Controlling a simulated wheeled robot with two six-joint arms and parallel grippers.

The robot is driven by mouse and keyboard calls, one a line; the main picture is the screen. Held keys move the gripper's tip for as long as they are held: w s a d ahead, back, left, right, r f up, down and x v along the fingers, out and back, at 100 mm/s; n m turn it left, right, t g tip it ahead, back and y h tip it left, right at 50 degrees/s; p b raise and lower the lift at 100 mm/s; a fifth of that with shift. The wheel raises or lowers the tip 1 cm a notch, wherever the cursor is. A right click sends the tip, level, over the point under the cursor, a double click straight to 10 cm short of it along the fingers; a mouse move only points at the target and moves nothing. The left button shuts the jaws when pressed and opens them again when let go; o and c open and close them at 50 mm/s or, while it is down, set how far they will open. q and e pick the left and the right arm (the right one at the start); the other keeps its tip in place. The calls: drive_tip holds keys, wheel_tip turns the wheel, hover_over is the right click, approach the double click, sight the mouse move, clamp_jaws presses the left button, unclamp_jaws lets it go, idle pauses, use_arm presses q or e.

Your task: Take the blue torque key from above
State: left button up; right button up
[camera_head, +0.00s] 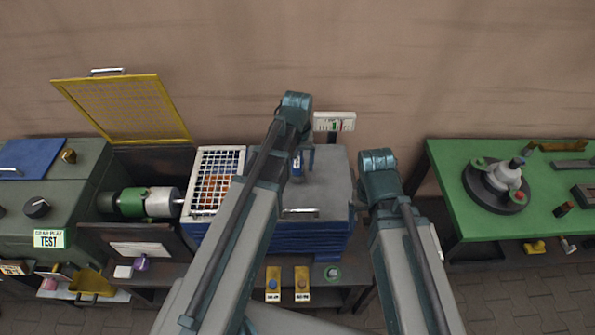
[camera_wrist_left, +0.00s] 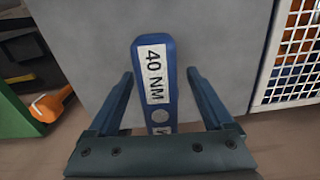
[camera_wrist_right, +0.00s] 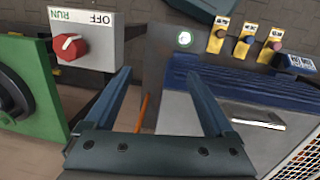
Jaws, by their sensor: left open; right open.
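The blue torque key (camera_wrist_left: 155,70) has a white label reading 40 NM. In the left wrist view it lies between the fingers of my left gripper (camera_wrist_left: 159,76) over a grey top. The fingers are open, with a gap on each side of the key. Its lower end is hidden behind the gripper body. My right gripper (camera_wrist_right: 160,72) is open and empty at the right side of the grey top, in the right wrist view.
A white wire grid (camera_head: 216,180) stands left of the grey top (camera_head: 328,175). A raised yellow mesh lid (camera_head: 125,108) is farther left. A green table (camera_head: 450,200) stands right. In the right wrist view a red switch (camera_wrist_right: 70,46) is near my right gripper.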

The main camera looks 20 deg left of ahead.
use_arm(q)
clamp_jaws()
idle(0.4)
idle(0.4)
wheel_tip(320, 180, up, 10)
drive_tip(key=p, duration=1)
